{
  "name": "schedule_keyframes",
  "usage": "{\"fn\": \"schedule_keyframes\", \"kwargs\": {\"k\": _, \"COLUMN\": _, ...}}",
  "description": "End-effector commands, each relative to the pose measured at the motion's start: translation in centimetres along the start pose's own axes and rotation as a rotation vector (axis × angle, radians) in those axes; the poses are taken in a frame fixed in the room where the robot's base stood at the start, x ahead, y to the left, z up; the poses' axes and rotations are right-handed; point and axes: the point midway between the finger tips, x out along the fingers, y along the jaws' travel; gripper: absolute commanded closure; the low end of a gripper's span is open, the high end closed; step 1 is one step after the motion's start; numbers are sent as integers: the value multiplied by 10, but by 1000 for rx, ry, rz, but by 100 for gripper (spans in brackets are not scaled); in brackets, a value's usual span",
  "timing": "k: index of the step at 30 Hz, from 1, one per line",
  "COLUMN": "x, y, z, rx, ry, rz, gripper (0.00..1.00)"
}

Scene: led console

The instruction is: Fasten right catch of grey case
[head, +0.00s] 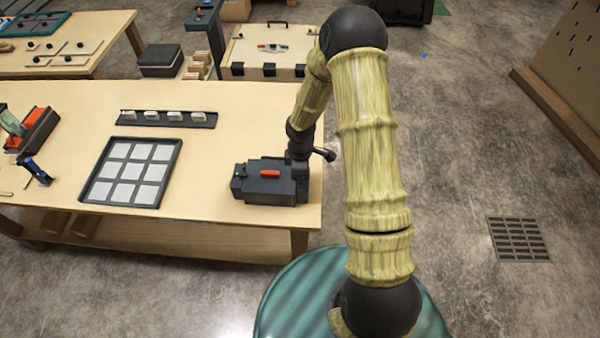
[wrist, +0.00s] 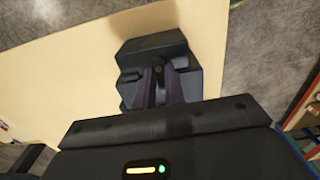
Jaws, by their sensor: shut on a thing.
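The grey case (head: 262,190) is a dark box near the right edge of the front table, with a red-orange piece (head: 270,173) on top. A small catch-like part (head: 240,171) shows at its left end. My gripper (head: 299,165) is over the case's right end, pointing down. In the wrist view my gripper (wrist: 160,80) has its fingers close together over the dark case (wrist: 152,44). They are shut on a small dark part, which looks like the right catch (wrist: 158,66). The fingers and the case's end hide most of the catch, so its exact position cannot be told.
A framed panel of pale square tiles (head: 129,172) lies left of the case. A dark rail with several white pieces (head: 167,118) lies behind it. A beige case with black latches (head: 268,48) stands beyond the table. Floor right of the table is open.

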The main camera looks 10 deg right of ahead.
Motion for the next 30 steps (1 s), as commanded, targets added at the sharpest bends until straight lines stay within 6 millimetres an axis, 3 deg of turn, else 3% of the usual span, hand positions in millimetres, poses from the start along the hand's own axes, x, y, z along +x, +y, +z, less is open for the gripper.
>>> {"fn": "schedule_keyframes", "kwargs": {"k": 5, "x": -1, "y": 1, "z": 0, "rx": -1, "ry": 0, "rz": 3, "gripper": 100}}
{"fn": "schedule_keyframes", "kwargs": {"k": 6, "x": -1, "y": 1, "z": 0, "rx": -1, "ry": 0, "rz": 3, "gripper": 84}}
{"fn": "schedule_keyframes", "kwargs": {"k": 9, "x": -1, "y": 1, "z": 0, "rx": -1, "ry": 0, "rz": 2, "gripper": 66}}
{"fn": "schedule_keyframes", "kwargs": {"k": 21, "x": -5, "y": 0, "z": -1, "rx": 0, "ry": 1, "rz": 1, "gripper": 66}}
{"fn": "schedule_keyframes", "kwargs": {"k": 30, "x": -48, "y": 1, "z": 0, "rx": 1, "ry": 2, "rz": 5, "gripper": 66}}
